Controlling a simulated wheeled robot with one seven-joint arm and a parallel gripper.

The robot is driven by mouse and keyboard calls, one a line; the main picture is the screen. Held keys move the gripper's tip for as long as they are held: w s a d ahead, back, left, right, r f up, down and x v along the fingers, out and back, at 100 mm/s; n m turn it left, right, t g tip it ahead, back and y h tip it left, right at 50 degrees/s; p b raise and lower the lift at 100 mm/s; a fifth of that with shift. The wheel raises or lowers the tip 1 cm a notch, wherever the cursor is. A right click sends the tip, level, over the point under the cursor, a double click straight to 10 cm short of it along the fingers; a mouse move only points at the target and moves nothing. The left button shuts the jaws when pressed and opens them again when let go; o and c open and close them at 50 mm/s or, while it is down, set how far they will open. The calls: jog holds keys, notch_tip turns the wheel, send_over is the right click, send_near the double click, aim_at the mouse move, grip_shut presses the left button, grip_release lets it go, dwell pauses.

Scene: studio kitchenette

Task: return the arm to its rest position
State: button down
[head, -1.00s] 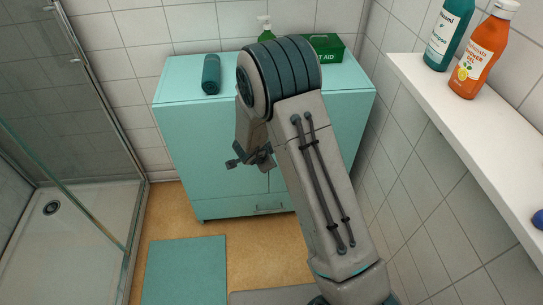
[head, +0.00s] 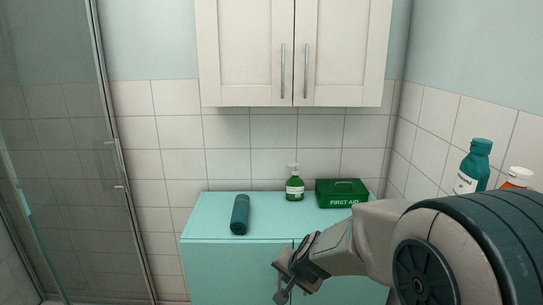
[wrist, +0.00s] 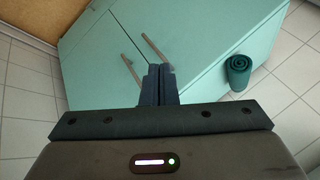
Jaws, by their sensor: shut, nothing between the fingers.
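My gripper (head: 283,292) is in front of the teal cabinet (head: 220,262), at the lower middle of the head view. In the wrist view my gripper (wrist: 159,70) shows its two dark fingers together with nothing between them. The cabinet doors and two bar handles (wrist: 152,47) lie beyond the fingers. My arm comes in from the lower right of the head view and covers the cabinet's right part.
A dark teal rolled towel (head: 240,214), a green pump bottle (head: 295,186) and a green first aid box (head: 341,193) stand on the cabinet. A teal bottle (head: 473,168) and an orange bottle (head: 517,178) are at right. A white wall cabinet (head: 245,50) hangs above. Shower glass (head: 55,140) is at left.

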jog(key=s+d+r+n+g+h+p, duration=0.1)
jog(key=s+d+r+n, duration=0.2)
jog(key=s, duration=0.7)
jog(key=s+d+r+n+g+h+p, duration=0.1)
jog(key=s+d+r, duration=0.4)
jog(key=s, duration=0.6)
jog(key=d+n+g, duration=0.1)
jog(key=d+n, duration=0.1)
jog(key=shift+s+d+r+g+h, duration=0.2)
jog(key=shift+d+r+g+h, duration=0.1)
jog(key=shift+d+r+h, duration=0.1)
jog(key=shift+a, duration=0.1)
